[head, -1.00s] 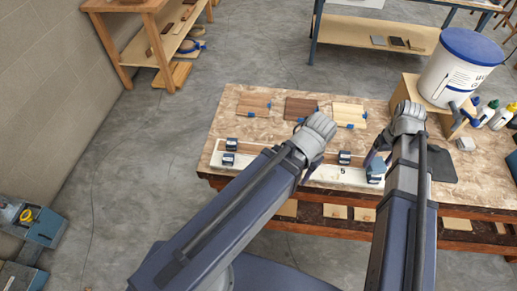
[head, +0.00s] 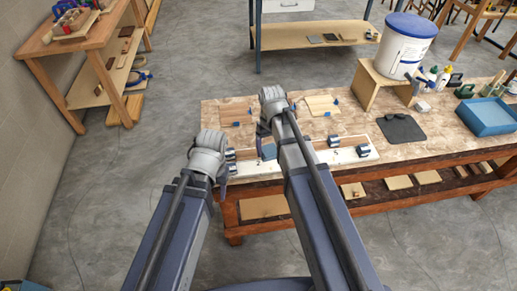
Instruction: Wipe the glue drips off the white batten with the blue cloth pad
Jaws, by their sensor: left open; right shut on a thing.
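The white batten (head: 349,155) lies along the front edge of the bench, partly hidden behind my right arm. A wooden strip with dark blue clamps (head: 335,142) lies along it. My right gripper (head: 264,135) is above the batten's left part, fingers down, shut on the blue cloth pad (head: 268,152). The pad is at the batten; I cannot tell whether it touches. My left gripper (head: 221,180) is open and empty, by the batten's left end and the bench's front edge. Glue drips are too small to make out.
Wood sample panels (head: 322,105) lie behind the batten. A white bucket with a blue lid (head: 403,45) stands on a wooden stand. A dark mat (head: 401,128) and a blue tray (head: 487,116) lie to the right. Bare bench top (head: 440,140) shows between them.

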